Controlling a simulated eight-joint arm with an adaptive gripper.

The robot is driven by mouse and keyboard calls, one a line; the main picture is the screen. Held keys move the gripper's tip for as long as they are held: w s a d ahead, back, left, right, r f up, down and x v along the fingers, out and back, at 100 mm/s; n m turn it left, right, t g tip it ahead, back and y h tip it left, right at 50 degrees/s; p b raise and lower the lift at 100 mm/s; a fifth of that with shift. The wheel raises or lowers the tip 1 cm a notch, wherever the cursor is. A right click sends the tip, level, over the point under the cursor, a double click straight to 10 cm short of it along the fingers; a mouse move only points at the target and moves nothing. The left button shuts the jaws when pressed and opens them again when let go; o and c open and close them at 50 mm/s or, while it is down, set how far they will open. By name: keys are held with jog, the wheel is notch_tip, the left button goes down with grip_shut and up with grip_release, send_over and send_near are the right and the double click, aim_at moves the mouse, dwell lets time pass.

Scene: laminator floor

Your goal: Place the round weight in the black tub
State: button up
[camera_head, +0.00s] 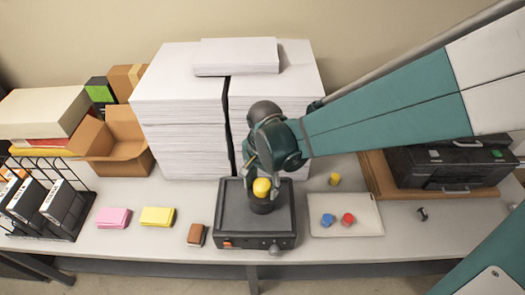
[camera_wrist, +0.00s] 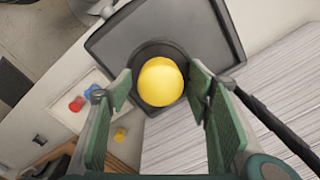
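The round weight is a smooth yellow ball (camera_head: 261,187); it also shows in the wrist view (camera_wrist: 161,82). The black tub (camera_head: 262,206) stands on the flat top of a black device (camera_head: 230,218). In the wrist view the tub's dark rim (camera_wrist: 161,46) surrounds the ball, which appears to sit in the tub's mouth. How deep it sits is hidden. My gripper (camera_wrist: 160,92) is open above the tub, with one green-padded finger on each side of the ball and a visible gap to both. In the head view my gripper (camera_head: 258,178) partly covers this spot.
Tall paper stacks (camera_head: 180,110) stand close behind. Pink (camera_head: 113,218) and yellow (camera_head: 157,217) pads lie left.

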aim_at(263, 184)
jog(key=shift+r, duration=0.25)
notch_tip(263, 184, up, 12)
dwell(1.1)
jog(key=shift+s+d+f, duration=0.1)
jog(key=shift+d, duration=0.05)
dwell(0.6)
jog(key=s+d+r+n+t, duration=0.2)
jog(key=s+d+n+t, duration=0.1)
jog(key=d, duration=0.8)
jog(key=s+d+r+n+t, duration=0.3)
jog(key=s+d+n+t, duration=0.1)
jog(key=d, duration=0.7)
jog(key=shift+s+r, duration=0.2)
jog(key=shift+r, duration=0.1)
